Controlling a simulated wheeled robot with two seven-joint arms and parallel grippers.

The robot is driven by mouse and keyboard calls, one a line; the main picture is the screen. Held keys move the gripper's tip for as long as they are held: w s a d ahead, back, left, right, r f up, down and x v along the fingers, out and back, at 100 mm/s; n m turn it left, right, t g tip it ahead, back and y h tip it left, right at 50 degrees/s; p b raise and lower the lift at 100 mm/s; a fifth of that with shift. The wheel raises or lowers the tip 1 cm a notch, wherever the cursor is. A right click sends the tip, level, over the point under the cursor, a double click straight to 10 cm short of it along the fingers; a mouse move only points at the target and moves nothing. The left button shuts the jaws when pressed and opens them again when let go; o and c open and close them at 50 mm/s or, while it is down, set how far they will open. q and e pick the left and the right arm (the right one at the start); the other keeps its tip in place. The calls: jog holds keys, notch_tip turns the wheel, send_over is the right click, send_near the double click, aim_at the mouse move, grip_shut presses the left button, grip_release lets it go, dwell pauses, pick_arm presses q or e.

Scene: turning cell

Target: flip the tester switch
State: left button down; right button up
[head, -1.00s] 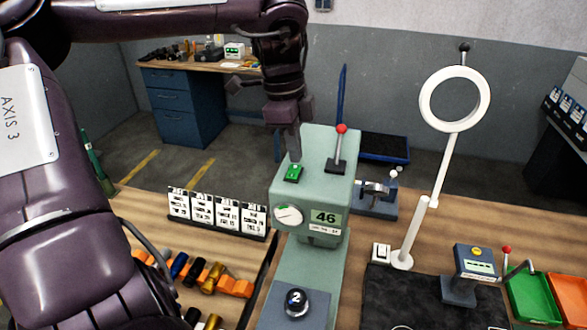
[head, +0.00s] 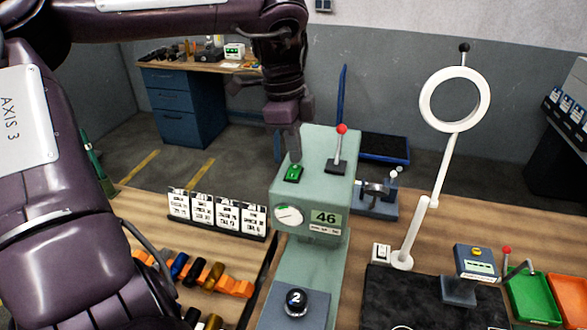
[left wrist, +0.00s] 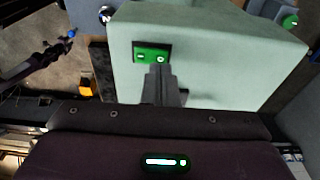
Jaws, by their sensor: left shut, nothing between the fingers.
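The tester (head: 318,263) is a pale green machine with a dial and a display reading 46. The green rocker switch (head: 293,173) sits on top of it, at the left; a red-knobbed lever (head: 340,150) stands to its right. My left gripper (head: 295,158) is shut and empty, pointing down at the switch. In the left wrist view, the shut fingertips (left wrist: 159,68) are at the lower edge of the switch (left wrist: 148,53), covering a little of it; I cannot tell whether they touch. My right gripper is not in view.
A rack of white cards (head: 217,216) stands left of the tester, with several coloured tool holders in front. A ring lamp (head: 454,131) on a white stand, a small blue-grey device (head: 474,262) and a green tray (head: 534,300) are to the right.

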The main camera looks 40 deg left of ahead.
aim_at(294, 167)
pick_arm(q)
jog(key=shift+f+b, duration=0.6)
jog(key=shift+f, duration=0.3)
dwell(0.8)
jog(key=shift+r, duration=0.2)
notch_tip(294, 167, up, 3)
jog(key=p, duration=0.2)
jog(key=shift+f+p, duration=0.2)
jog(key=shift+p, duration=0.1)
jog(key=shift+r+p, duration=0.3)
jog(key=shift+r, duration=1.8)
jog(key=shift+f, duration=0.1)
